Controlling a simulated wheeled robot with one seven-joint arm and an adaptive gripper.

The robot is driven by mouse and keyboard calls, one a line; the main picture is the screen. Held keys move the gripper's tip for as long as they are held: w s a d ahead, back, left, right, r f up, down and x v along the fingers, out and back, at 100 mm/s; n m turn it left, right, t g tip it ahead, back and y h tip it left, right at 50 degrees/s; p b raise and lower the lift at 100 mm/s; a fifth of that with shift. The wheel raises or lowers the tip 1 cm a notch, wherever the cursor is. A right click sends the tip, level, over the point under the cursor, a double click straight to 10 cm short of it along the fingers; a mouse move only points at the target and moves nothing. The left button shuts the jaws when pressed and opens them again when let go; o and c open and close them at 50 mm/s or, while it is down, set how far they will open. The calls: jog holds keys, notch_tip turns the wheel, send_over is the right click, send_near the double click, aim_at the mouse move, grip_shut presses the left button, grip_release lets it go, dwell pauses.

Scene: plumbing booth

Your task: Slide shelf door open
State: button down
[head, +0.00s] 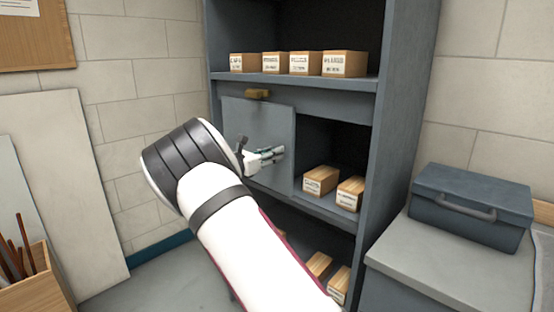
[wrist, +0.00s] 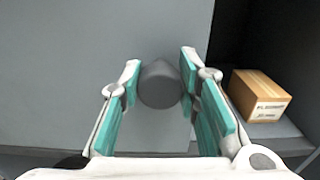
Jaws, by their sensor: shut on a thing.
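The shelf door (head: 260,128) is a flat grey sliding panel covering the left part of the middle compartment of the grey shelf unit (head: 385,120). The compartment's right part is uncovered. In the wrist view the door (wrist: 75,70) fills the left and centre, and its round dark grey knob (wrist: 160,86) sits between my fingertips. My gripper (head: 270,154) is at the door's front, shut on the knob; in the wrist view its teal-padded fingers (wrist: 160,80) flank the knob on both sides. The knob is hidden by my gripper in the head view.
Several labelled boxes (head: 344,64) stand on the upper shelf. Boxes (head: 320,181) sit in the uncovered right part, one also showing in the wrist view (wrist: 258,96). A brass-coloured piece (head: 257,93) is at the door's top. A blue-grey toolbox (head: 470,205) rests on the right cabinet.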

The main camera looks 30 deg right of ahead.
jog(key=shift+w+a, duration=0.15)
jog(key=shift+w, duration=0.3)
jog(key=c, duration=1.2)
grip_release()
jog(key=shift+a, duration=0.1)
jog(key=v, duration=1.2)
